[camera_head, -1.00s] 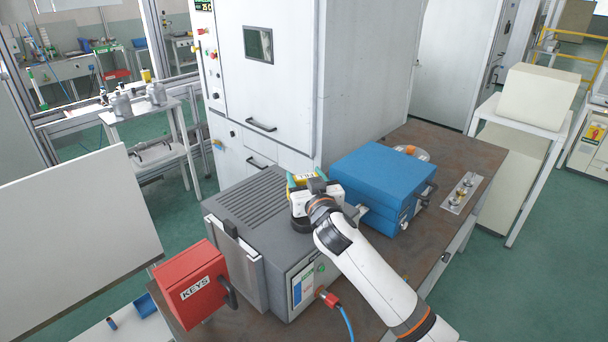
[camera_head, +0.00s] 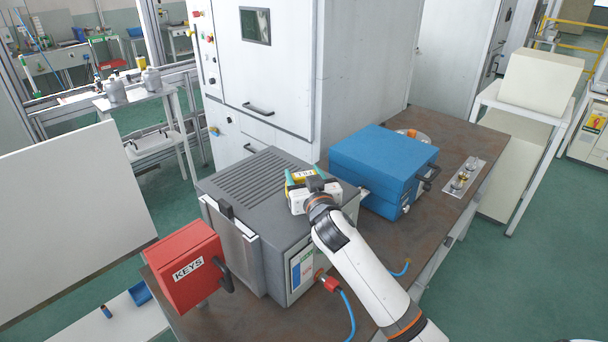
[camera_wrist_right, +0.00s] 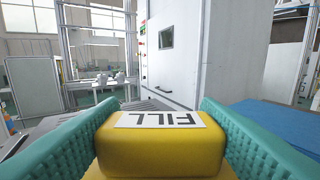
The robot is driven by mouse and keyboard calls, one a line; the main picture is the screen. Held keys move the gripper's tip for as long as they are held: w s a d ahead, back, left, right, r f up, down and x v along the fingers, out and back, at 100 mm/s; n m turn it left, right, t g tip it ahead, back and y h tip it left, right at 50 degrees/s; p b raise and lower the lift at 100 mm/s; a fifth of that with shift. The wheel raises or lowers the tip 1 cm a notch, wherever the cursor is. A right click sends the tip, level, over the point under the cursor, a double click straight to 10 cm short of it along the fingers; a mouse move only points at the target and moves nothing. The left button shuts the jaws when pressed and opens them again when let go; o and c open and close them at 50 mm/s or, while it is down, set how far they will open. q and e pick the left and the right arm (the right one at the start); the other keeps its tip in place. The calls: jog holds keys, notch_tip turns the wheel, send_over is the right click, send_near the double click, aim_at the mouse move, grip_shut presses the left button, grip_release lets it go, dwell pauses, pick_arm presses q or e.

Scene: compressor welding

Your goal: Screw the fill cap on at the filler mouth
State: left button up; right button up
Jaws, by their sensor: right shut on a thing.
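The yellow fill cap (camera_head: 303,173), labelled FILL, is between the fingers of my right gripper (camera_head: 302,178), over the right part of the grey slotted unit's top (camera_head: 255,178). In the right wrist view the cap (camera_wrist_right: 160,152) fills the space between the two teal fingers (camera_wrist_right: 160,140), and its label faces up. My right gripper is shut on it. The filler mouth cannot be made out now; the gripper and arm cover that part of the unit. I cannot tell whether the cap touches it. My left gripper is not in view.
A blue case (camera_head: 383,160) stands close right of my arm on the brown bench (camera_head: 480,135). A red KEYS box (camera_head: 185,268) stands at the front left. A red connector with a blue hose (camera_head: 346,303) is at the unit's front. A white cabinet (camera_head: 365,70) rises behind.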

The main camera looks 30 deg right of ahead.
dwell(0.3)
jog(key=shift+f+b, duration=0.4)
jog(key=shift+f, duration=0.05)
jog(key=shift+f+b, duration=0.65)
jog(key=shift+f, duration=0.25)
jog(key=shift+f, duration=0.1)
